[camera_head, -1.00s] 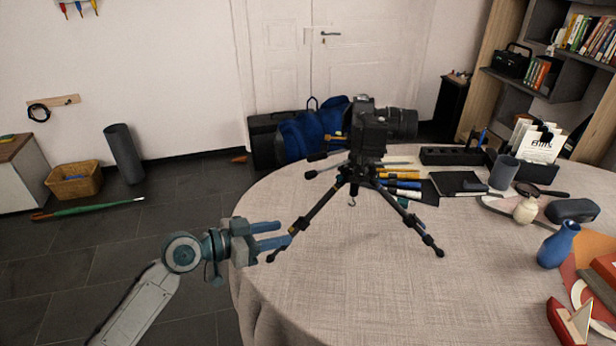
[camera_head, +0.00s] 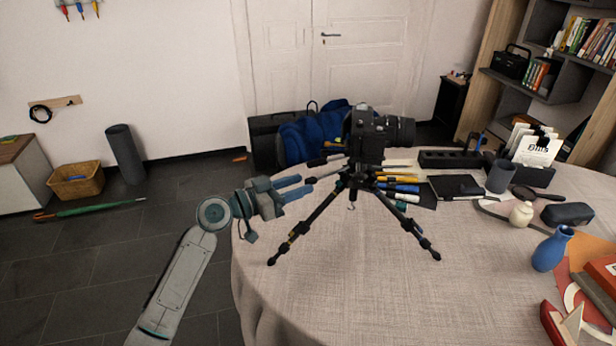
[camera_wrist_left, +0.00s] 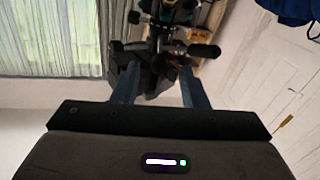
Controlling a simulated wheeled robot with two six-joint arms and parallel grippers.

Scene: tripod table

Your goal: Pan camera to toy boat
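The black camera (camera_head: 368,136) sits on a small black tripod (camera_head: 322,212) on the round table (camera_head: 350,300); its lens points to the right. A dark pan handle (camera_head: 318,162) sticks out left below the camera. The toy boat (camera_head: 560,326), red with a pale sail, is at the bottom right, partly cut off. My left gripper (camera_head: 306,184) is open and empty, its blue fingers just left of the tripod and below the handle. In the left wrist view the fingers (camera_wrist_left: 159,88) are apart, with the handle's black knob (camera_wrist_left: 204,50) beyond them to the right. My right gripper is not in view.
A blue vase (camera_head: 553,248), a white bottle (camera_head: 521,214) and a dark case (camera_head: 568,213) stand on the right of the table. Pens (camera_head: 398,188) lie behind the tripod. The front middle of the table is clear.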

